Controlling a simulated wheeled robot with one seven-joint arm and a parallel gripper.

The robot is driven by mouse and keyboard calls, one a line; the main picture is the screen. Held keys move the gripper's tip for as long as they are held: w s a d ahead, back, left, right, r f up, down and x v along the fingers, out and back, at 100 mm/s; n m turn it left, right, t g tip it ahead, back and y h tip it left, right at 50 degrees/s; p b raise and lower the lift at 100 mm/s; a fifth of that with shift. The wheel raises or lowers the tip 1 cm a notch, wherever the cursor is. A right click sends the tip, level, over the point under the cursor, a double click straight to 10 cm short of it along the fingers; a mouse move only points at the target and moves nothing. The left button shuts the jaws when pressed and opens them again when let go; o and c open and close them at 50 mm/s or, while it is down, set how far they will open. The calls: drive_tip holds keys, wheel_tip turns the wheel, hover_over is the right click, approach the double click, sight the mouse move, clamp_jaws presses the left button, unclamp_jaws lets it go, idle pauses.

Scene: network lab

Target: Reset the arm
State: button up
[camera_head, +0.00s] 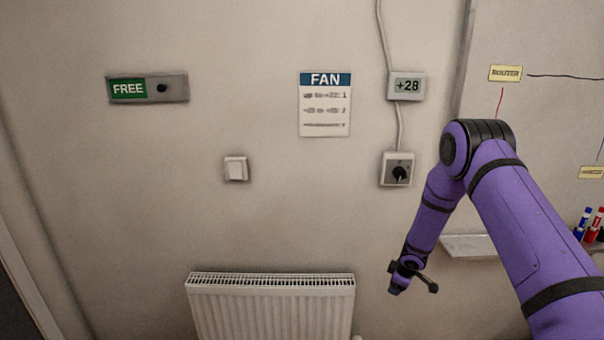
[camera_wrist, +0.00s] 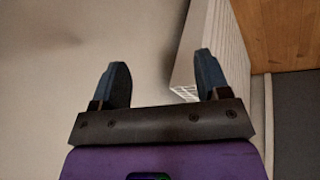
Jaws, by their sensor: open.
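My purple arm comes in from the right in the head view, bent at a black joint, with its forearm hanging down and to the left. My gripper (camera_head: 398,288) is at its lower end, in front of the wall, to the right of the radiator and below the rotary knob. In the wrist view my gripper (camera_wrist: 161,85) has its two dark fingers wide apart with nothing between them. The wall and part of the radiator show beyond the fingers.
A white radiator (camera_head: 272,308) stands low on the wall; it also shows in the wrist view (camera_wrist: 212,45). The wall bears a FREE sign (camera_head: 128,89), light switch (camera_head: 236,168), FAN sheet (camera_head: 325,110), +28 display (camera_head: 407,86) and rotary knob (camera_head: 398,172). Markers (camera_head: 586,224) are at right.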

drive_tip(key=s+d+r+m+t+h, duration=0.1)
drive_tip(key=s+r+m, duration=0.15)
drive_tip(key=r, duration=1.25)
drive_tip(key=s+d+r+m+h, duration=0.2)
drive_tip(key=s+r, duration=0.1)
drive_tip(key=r, duration=1.2)
drive_tip(key=s+r+m, duration=0.4)
drive_tip(key=s+r, duration=0.9)
drive_tip(key=r, duration=0.2)
drive_tip(key=s+a+r+m+y, duration=0.1)
drive_tip(key=s+r, duration=0.1)
drive_tip(key=s, duration=0.7)
drive_tip(key=s+a+r+m, duration=0.1)
drive_tip(key=s+a+r, duration=0.1)
drive_tip(key=s, duration=0.7)
drive_tip(key=s+a+r+m+y, duration=0.1)
drive_tip(key=s+a+r, duration=0.1)
drive_tip(key=s, duration=0.8)
drive_tip(key=shift+r+m+y, duration=0.15)
drive_tip(key=shift+m+y, duration=0.15)
drive_tip(key=shift+m, duration=0.05)
